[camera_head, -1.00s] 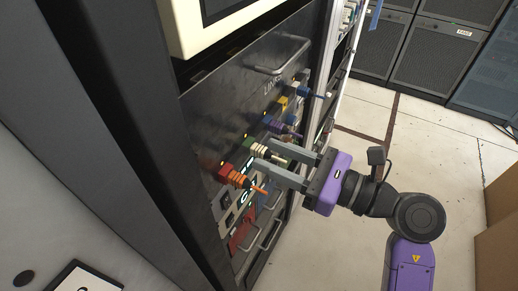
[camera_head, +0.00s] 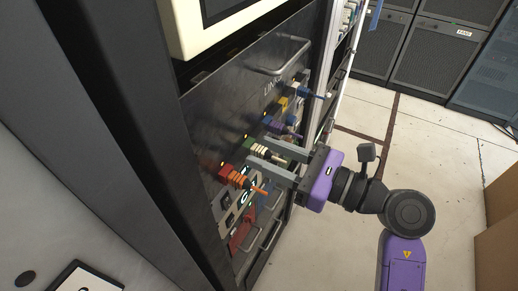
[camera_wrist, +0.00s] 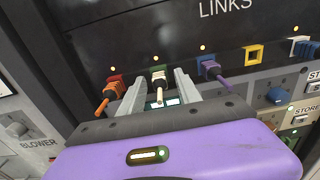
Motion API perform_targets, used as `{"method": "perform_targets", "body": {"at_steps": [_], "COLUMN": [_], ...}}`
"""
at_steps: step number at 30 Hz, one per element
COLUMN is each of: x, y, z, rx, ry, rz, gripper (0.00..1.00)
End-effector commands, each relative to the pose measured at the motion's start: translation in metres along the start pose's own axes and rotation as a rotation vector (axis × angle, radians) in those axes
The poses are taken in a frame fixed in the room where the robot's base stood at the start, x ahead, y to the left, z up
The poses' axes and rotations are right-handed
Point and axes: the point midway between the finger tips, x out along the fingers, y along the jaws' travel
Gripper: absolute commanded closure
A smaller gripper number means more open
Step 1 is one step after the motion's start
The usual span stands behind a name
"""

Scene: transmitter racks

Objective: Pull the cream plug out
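My gripper (camera_head: 260,151) is open, with one finger on each side of the cream plug. In the wrist view my gripper (camera_wrist: 160,84) has visible gaps between the plug and both fingers.
An orange plug (camera_wrist: 109,94) in a red socket is close on the left, just outside one finger. A purple plug (camera_wrist: 213,70) in a blue socket is on the right. A yellow socket (camera_wrist: 253,55) is empty. A handle (camera_head: 280,58) juts from the panel above.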

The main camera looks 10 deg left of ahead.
Motion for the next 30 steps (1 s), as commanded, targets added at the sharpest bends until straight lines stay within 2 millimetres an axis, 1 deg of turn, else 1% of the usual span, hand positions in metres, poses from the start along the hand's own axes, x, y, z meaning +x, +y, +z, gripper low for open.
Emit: {"method": "perform_targets", "body": {"at_steps": [18,20,24,25,30], "x": [0.0003,0.0003,0.0002,0.0002,0.0002], "y": [0.0005,0.0005,0.0004,0.0004,0.0003], "z": [-0.0002,-0.0002,-0.0002,-0.0002,-0.0001], "rx": [0.000,0.000,0.000,0.000,0.000], "ry": [0.000,0.000,0.000,0.000,0.000], "rz": [0.001,0.001,0.001,0.001,0.001], "gripper": [0.60,0.70,0.97,1.00,1.00]}}
